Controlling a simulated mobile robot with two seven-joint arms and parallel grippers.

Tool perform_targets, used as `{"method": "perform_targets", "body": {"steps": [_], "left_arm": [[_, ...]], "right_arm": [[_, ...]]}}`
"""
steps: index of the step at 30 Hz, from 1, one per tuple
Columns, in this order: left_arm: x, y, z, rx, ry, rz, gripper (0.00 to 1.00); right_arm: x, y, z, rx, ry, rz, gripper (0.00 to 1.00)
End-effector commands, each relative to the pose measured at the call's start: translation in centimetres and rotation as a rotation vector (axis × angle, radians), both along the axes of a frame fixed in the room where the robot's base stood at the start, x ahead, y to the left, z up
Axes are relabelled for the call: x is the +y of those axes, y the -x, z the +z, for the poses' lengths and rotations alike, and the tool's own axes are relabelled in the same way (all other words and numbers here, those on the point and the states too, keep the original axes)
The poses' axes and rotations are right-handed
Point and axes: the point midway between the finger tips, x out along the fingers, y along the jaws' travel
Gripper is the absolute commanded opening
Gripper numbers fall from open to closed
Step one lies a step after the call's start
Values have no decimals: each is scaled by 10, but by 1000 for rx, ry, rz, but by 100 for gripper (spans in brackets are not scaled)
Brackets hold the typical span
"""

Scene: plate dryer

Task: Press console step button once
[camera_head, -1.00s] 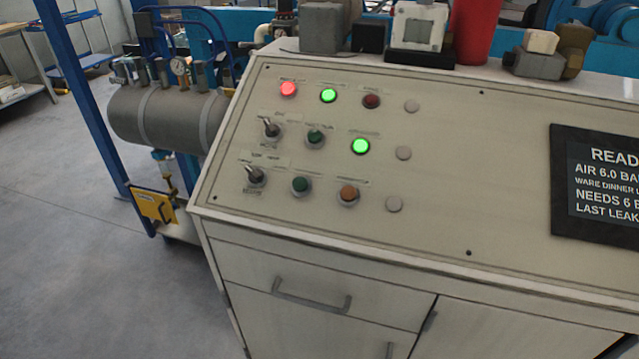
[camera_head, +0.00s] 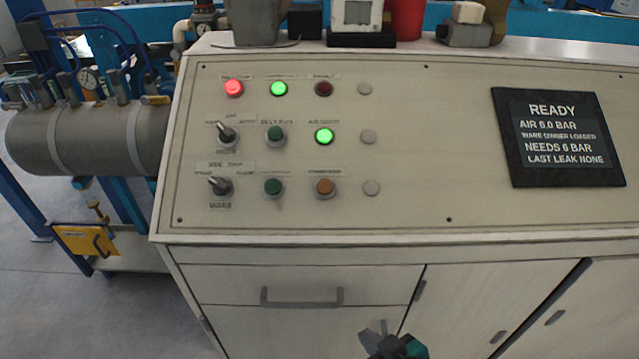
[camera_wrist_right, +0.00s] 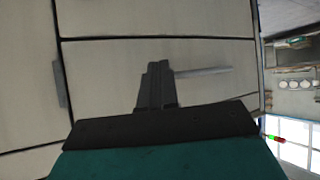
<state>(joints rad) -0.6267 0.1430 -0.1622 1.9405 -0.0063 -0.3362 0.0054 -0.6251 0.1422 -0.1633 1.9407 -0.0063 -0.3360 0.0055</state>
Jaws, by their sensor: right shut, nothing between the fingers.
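The console panel (camera_head: 430,200) fills the middle of the head view. Its lower row has a toggle switch (camera_head: 219,185), a dark green button (camera_head: 273,187) and an amber button (camera_head: 324,187). Another dark green button (camera_head: 275,133) sits in the row above. The small labels are too blurred to tell surely which one is the step button. My right gripper (camera_head: 374,335) is low in front of the cabinet, below the panel and apart from the buttons. It is shut and empty; its closed fingers (camera_wrist_right: 157,82) show in the wrist view. My left gripper is not in view.
A red lamp (camera_head: 233,88) and two green lamps (camera_head: 278,88) (camera_head: 324,136) are lit. A dark display (camera_head: 560,138) reads READY, AIR 6.0 BAR. A drawer handle (camera_head: 301,304) juts from the cabinet. Several objects, including a red cup (camera_head: 407,18), stand on the back ledge.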

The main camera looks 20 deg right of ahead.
Motion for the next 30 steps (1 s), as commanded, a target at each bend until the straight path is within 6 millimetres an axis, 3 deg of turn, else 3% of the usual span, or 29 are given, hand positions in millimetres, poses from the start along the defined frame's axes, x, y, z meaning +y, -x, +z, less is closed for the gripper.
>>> {"method": "perform_targets", "body": {"steps": [5,8,11,15,21,27,30], "left_arm": [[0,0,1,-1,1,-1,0],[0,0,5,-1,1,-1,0],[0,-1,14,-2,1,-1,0],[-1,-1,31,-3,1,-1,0],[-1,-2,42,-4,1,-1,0],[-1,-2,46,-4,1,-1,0],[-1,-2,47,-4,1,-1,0]], "right_arm": [[-1,-1,1,3,7,7,0],[1,-15,18,-11,29,41,0],[6,-41,56,-35,87,122,0],[20,-79,141,-82,248,338,0],[39,-104,233,-230,561,691,0],[43,-124,294,-438,862,949,0],[41,-129,311,-496,962,1020,0]]}}
